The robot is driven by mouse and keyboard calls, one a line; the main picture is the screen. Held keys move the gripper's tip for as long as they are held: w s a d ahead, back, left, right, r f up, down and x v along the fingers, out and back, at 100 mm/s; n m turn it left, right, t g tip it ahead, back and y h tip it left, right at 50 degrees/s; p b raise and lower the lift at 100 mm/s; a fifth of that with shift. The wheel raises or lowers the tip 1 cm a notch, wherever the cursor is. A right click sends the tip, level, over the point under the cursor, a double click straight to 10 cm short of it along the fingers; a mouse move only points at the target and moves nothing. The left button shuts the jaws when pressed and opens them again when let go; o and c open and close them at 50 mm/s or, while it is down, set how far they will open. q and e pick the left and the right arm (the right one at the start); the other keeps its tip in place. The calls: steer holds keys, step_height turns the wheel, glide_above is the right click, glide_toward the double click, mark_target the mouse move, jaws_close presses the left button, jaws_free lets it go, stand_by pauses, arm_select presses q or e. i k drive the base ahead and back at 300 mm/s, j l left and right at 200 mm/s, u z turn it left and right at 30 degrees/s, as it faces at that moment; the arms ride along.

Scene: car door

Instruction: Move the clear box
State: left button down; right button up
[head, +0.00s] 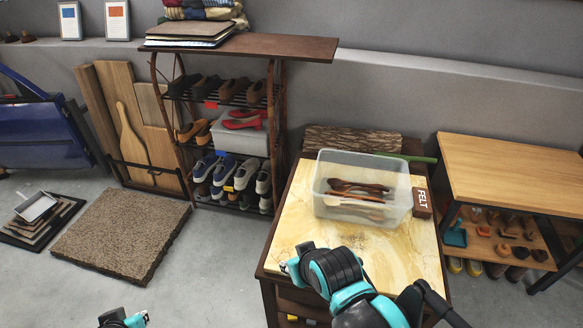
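The clear box (397,212) stands on the light-topped table (293,231), with several dark and light wooden utensils (355,190) inside it. It looks open at the top. My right gripper (291,263) is over the table's front left part, in front of and to the left of the box, and apart from it. Its fingers are small and partly hidden, so its opening is unclear. My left gripper (124,318) shows only partly at the bottom edge, over the floor and far from the box. Its opening is also unclear.
A brown block marked FELT (422,203) stands right of the box. A log-like piece (350,140) lies behind it. A shoe rack (225,150) stands left of the table and a wooden bench (512,172) to the right.

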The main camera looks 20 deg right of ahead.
mark_target(359, 205)
steer(key=i+j+u, duration=0.2)
steer(key=j+u, duration=0.15)
steer(key=i+j+u, duration=0.5)
steer(key=u, duration=0.15)
steer(key=i+j+z, duration=0.1)
steer(key=i+z, duration=0.25)
steer(key=i+j+z, duration=0.15)
steer(key=i+z, duration=0.35)
steer(key=z, duration=0.35)
steer(key=i+l+z, duration=0.1)
steer(key=z, duration=0.3)
steer(key=i+z, duration=0.2)
steer(key=z, duration=0.25)
steer(key=i+j+z, duration=0.1)
steer(key=z, duration=0.35)
steer(key=i+j+z, duration=0.1)
steer(key=z, duration=0.3)
steer(key=i+j+z, duration=0.15)
steer(key=z, duration=0.25)
steer(key=i+j+z, duration=0.2)
steer(key=z, duration=0.25)
steer(key=i+j+z, duration=0.15)
steer(key=j+z, duration=0.25)
steer(key=i+j+z, duration=0.15)
steer(key=z, duration=0.25)
steer(key=j+z, duration=0.7)
steer(key=j, duration=0.2)
